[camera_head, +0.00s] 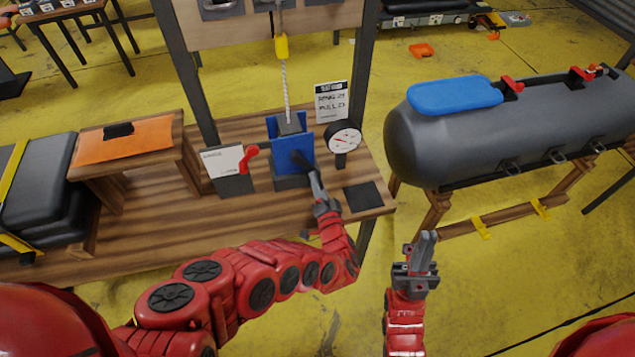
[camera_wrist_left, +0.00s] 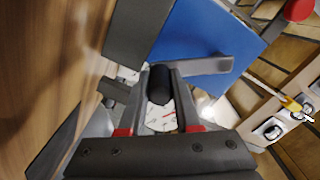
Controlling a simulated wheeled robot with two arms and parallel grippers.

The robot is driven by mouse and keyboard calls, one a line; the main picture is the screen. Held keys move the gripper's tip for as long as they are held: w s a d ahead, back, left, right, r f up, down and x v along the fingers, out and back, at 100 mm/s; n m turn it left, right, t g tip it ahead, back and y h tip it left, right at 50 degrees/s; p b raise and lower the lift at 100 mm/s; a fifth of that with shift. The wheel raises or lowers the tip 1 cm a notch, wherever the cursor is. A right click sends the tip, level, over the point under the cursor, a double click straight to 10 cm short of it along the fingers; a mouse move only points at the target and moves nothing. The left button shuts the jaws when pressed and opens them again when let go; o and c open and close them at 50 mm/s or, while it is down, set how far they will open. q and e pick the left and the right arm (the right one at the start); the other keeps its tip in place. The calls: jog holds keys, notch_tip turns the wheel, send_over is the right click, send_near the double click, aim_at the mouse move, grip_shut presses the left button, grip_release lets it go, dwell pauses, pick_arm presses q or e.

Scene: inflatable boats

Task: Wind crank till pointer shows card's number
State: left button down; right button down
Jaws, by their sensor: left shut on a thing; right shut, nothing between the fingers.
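The blue winch (camera_head: 280,152) stands on the wooden bench with a rope running up from it. My left gripper (camera_head: 309,180) reaches to its front and is shut on the black crank handle (camera_wrist_left: 158,88). The grey crank arm (camera_wrist_left: 208,65) runs from the handle to the blue winch plate (camera_wrist_left: 202,35). The round white dial (camera_head: 343,137) with a red pointer stands right of the winch; its figures are too small to read. The white card (camera_head: 331,102) behind it bears handwritten lines, roughly "RING 2?" and "PULL 2?". My right gripper (camera_head: 427,243) is shut and empty, right of the bench.
A white panel with a red lever (camera_head: 250,158) stands left of the winch. A yellow fitting (camera_head: 281,47) hangs on the rope. A dark square pad (camera_head: 362,196) lies at the bench's right end. A grey boat tube with a blue pad (camera_head: 455,95) stands on trestles at right.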

pick_arm(q)
jog(key=c, duration=0.6)
grip_release()
jog(key=shift+s+d, duration=0.1)
jog(key=shift+s, duration=0.15)
jog(key=p+v, duration=0.3)
jog(key=v, duration=0.4)
jog(key=shift+s+r+p, duration=0.15)
jog(key=shift+p, duration=0.2)
jog(key=p+v, duration=0.1)
jog(key=v, duration=0.8)
jog(key=shift+s, duration=0.25)
